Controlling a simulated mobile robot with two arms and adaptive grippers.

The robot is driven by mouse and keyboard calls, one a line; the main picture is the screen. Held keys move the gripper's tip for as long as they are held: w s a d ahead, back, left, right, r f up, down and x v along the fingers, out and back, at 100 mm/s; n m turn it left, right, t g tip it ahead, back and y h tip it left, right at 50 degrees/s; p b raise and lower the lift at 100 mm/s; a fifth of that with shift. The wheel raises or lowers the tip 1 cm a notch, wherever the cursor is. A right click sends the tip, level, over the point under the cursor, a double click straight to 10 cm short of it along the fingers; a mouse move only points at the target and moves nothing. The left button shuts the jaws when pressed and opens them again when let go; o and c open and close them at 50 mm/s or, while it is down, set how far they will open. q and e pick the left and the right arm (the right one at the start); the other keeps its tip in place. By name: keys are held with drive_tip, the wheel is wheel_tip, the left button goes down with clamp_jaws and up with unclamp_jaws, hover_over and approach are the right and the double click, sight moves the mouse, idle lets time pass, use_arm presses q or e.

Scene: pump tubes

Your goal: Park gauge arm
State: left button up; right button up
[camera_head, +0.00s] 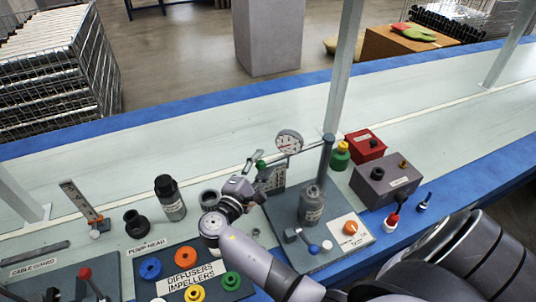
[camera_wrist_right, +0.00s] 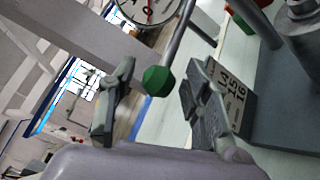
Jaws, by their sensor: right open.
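The gauge arm is a thin grey rod (camera_head: 307,148) reaching left from a dark upright post (camera_head: 326,160). It carries a round white dial gauge (camera_head: 289,143) and ends in a green knob (camera_head: 260,164). My right gripper (camera_head: 263,168) is open at the knob end. In the right wrist view the green knob (camera_wrist_right: 157,81) shows between the two spread fingers of the gripper (camera_wrist_right: 160,92), with gaps on both sides. The rod (camera_wrist_right: 179,35) and part of the gauge (camera_wrist_right: 150,10) show above it. Whether the knob lies fully at fingertip depth is unclear. My left gripper is not seen.
A grey bottle-like part (camera_head: 312,204) stands on a grey plate close to the post. A numbered block (camera_wrist_right: 233,97) sits beside my right finger. A red box (camera_head: 364,146) and a grey box (camera_head: 385,182) stand right. A dark bottle (camera_head: 170,198) and the impeller tray (camera_head: 190,268) are left.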

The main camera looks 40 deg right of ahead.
drive_tip(key=shift+d, duration=0.1)
drive_tip(key=shift+r, duration=0.1)
drive_tip(key=shift+c, duration=0.2)
clamp_jaws()
idle(0.4)
